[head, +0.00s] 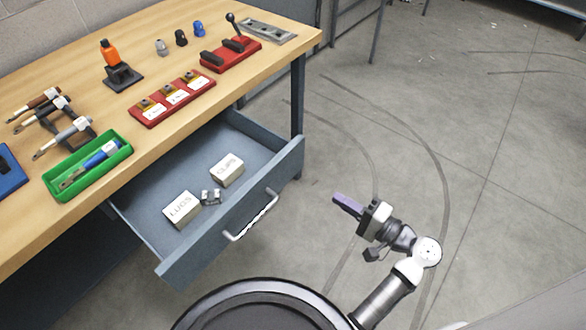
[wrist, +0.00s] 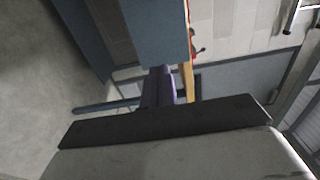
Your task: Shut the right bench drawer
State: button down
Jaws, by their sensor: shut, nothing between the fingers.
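The right bench drawer (head: 228,234) is a blue-grey drawer under the wooden bench, and it stands pulled well out. A silver bar handle (head: 251,215) is on its front. Inside lie two white labelled boxes (head: 182,210) and (head: 227,170) with a small dark metal part (head: 211,196) between them. My gripper (head: 345,204) is shut and empty, to the right of the drawer front and apart from it. In the wrist view the gripper fingers (wrist: 158,88) show above the dark gripper body, with a blue-grey panel beyond them.
The bench top (head: 90,50) holds a green tray (head: 88,166) with a tool, a red tray (head: 172,98), an orange-topped item (head: 110,60) on a stand and a red lever device (head: 231,55). A bench leg (head: 298,95) stands behind the drawer. Floor at right (head: 480,180) is clear.

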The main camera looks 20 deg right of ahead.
aim_at(231, 140)
jog(key=p+x, duration=0.2)
jog(key=x, duration=1)
jog(key=shift+r+p, duration=0.15)
jog(key=shift+p, duration=0.25)
jog(key=shift+w+a, duration=0.3)
jog(key=shift+w, duration=0.15)
jog(key=b+x, duration=0.4)
jog(key=x, duration=2)
jog(key=shift+w+a+f, duration=0.2)
jog(key=shift+w+a+r, duration=0.1)
jog(key=shift+w+r, duration=0.05)
jog(key=shift+r, duration=0.1)
jog(key=shift+a+r, duration=0.1)
